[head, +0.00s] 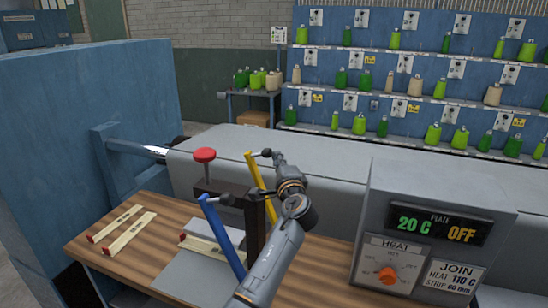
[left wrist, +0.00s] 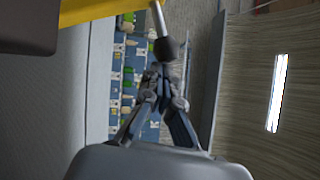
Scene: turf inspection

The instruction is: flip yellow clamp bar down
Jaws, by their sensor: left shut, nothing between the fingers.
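The yellow clamp bar (head: 258,180) stands up steeply at the clamp on the wooden bench, leaning slightly. A short rod with a black ball knob (head: 267,153) sticks out from its top. In the left wrist view the yellow bar (left wrist: 105,10) crosses the upper left and the knob (left wrist: 167,48) hangs ahead of the fingers. My left gripper (head: 278,159) is shut and empty, its tips close beside the knob; I cannot tell whether they touch. The blue clamp bar (head: 222,238) leans at the left of the clamp. My right gripper is not in view.
The heater control box (head: 425,235), reading 20 C and OFF, stands at the right.

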